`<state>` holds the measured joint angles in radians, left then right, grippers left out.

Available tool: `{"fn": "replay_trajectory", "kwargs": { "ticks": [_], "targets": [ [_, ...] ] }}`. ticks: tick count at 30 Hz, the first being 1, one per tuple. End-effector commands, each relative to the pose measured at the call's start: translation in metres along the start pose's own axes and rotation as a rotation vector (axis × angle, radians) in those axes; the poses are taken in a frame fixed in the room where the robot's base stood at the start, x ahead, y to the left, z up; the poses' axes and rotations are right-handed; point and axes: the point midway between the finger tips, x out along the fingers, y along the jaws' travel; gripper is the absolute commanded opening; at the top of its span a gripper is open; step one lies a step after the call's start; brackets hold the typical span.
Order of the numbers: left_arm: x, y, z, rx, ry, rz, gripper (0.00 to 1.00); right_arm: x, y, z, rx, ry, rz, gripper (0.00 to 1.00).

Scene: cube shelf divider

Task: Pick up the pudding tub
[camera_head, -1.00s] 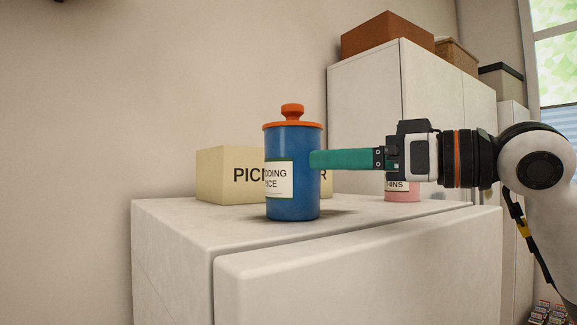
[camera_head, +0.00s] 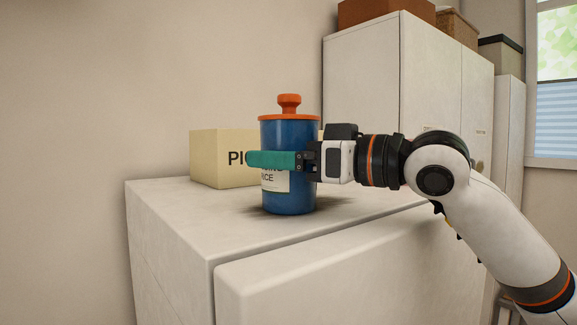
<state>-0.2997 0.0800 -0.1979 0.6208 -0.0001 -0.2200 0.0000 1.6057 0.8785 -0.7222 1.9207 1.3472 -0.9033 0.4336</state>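The pudding tub (camera_head: 289,135) is a blue cylinder with an orange knobbed lid and a pale label, partly covered, reading "...ICE". It stands upright on top of the white cabinet. My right gripper (camera_head: 264,159) comes in from the right at the tub's mid-height. One teal finger lies across the tub's near side, its tip just past the tub's left edge. The other finger is hidden behind the tub, so I cannot tell whether they grip it. My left gripper is not in view.
A pale yellow box (camera_head: 212,160) stands close behind the tub. The white cabinet top (camera_head: 185,215) is clear in front and left. A taller white cabinet (camera_head: 362,80) with boxes on top stands behind right.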

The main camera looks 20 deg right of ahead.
Motion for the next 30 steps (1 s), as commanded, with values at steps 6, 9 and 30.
{"fn": "replay_trajectory", "kwargs": {
  "ticks": [6,9,30],
  "targets": [
    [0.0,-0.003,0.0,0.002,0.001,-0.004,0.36,0.0,0.0,0.0,0.0,0.0,-0.001,0.55],
    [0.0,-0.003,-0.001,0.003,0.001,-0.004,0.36,0.0,0.0,0.0,0.0,0.0,-0.001,0.39],
    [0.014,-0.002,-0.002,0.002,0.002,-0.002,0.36,-0.001,0.002,0.054,-0.001,-0.009,0.004,0.32]
  ]
}}
